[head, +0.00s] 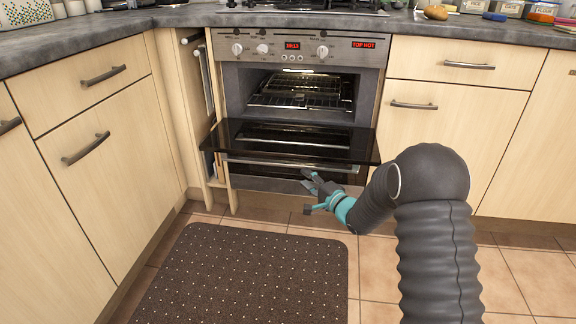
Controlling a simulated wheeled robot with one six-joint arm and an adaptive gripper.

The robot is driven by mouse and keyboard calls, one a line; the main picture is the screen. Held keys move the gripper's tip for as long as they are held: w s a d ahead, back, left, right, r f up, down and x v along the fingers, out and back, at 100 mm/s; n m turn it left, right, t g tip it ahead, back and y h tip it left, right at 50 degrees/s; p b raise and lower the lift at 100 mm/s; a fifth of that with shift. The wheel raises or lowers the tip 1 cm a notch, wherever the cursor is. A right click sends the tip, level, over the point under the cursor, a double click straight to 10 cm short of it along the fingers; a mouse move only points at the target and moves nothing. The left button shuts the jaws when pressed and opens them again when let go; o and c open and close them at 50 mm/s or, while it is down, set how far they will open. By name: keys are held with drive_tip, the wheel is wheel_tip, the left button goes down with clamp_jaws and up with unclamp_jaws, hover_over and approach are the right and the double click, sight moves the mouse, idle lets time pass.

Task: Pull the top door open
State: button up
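The top door (345,145) is a dark glass panel. It is folded down and lies about level in front of the oven, so the lit oven cavity with its wire racks (300,92) shows. A pale bar handle (290,163) runs along below its front edge; I cannot tell for sure which door it belongs to. My gripper (308,193), with teal and black parts, is low in front of the oven, just below the door's right part. Its fingers look spread, with nothing seen between them. Whether it touches the door is unclear.
The oven panel display (363,44) reads "TOP HOT". Wooden cabinets with bar handles flank the oven. A narrow upright pull-out (207,110) stands ajar to its left. A dark dotted mat (250,270) lies on the tiled floor in front. The counter above holds jars and a hob.

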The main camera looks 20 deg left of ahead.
sight(291, 166)
drive_tip(key=x, duration=1.1)
drive_tip(key=shift+b, duration=0.3)
clamp_jaws()
